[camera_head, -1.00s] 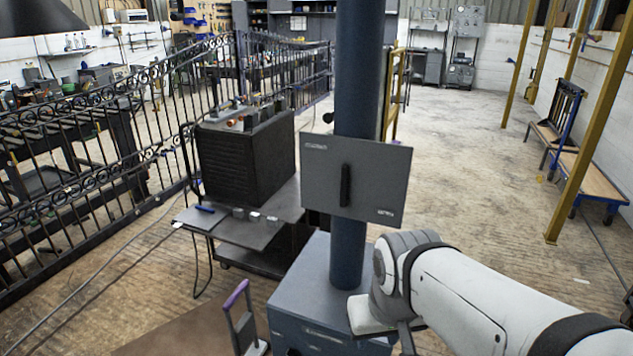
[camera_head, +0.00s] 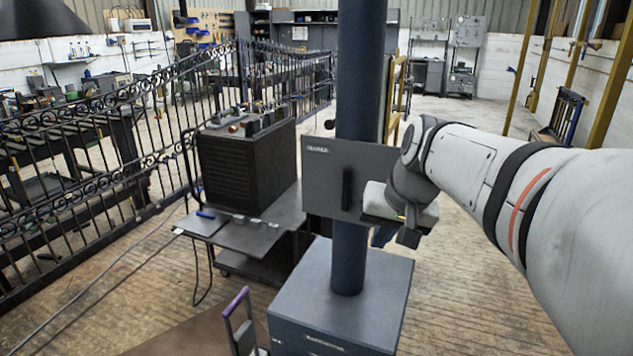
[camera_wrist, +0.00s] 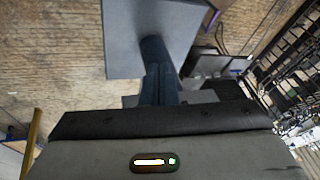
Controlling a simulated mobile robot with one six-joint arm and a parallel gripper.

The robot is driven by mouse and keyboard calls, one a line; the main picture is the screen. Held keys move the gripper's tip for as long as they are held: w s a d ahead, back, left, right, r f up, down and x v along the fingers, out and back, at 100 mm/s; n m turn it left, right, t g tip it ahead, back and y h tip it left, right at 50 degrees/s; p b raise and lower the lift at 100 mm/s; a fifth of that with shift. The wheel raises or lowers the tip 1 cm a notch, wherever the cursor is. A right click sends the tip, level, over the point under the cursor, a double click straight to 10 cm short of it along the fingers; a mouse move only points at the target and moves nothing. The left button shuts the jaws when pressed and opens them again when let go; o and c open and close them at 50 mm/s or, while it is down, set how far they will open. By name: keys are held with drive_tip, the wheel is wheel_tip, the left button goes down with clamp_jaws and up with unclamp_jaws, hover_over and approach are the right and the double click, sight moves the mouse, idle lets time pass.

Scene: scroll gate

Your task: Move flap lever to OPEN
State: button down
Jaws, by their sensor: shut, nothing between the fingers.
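The flap lever (camera_head: 347,188) is a black bar standing upright on a grey square panel (camera_head: 322,165) fixed to a dark blue column. A small pale label, too small to read surely, is at the panel's top left. My gripper (camera_head: 390,205) is at the panel's lower right, to the right of the lever and apart from it in the picture; its depth gap to the panel is unclear. It is shut and empty, with its fingertips not clearly visible. It covers the panel's lower right corner. The wrist view shows mostly my gripper body (camera_wrist: 160,150); the lever is not recognisable there.
The column (camera_head: 361,90) rises from a blue-grey cabinet (camera_head: 345,285). A black ribbed unit (camera_head: 245,165) stands on a bench (camera_head: 245,235) to the left. A purple-handled thing (camera_head: 236,302) stands in front. Iron railings (camera_head: 85,190) run along the left; floor at the right is open.

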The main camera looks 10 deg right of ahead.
drive_tip(key=w+d+r+m+t+y+b, duration=0.1)
drive_tip(key=w+d+r+t, duration=0.1)
drive_tip(key=w+d+r, duration=0.4)
drive_tip(key=w+r, duration=0.4)
drive_tip(key=shift+d+r+m, duration=0.15)
drive_tip(key=shift+r+m, duration=0.05)
drive_tip(key=shift+m, duration=0.2)
approach(346, 191)
drive_tip(key=w+d+f, duration=0.1)
drive_tip(key=w+f, duration=0.2)
drive_tip(key=f, duration=0.1)
drive_tip(key=shift+w+a+f+t, duration=0.25)
drive_tip(key=shift+w+f+t, duration=0.05)
drive_tip(key=shift+d+r+p, duration=0.1)
drive_tip(key=shift+p, duration=0.35)
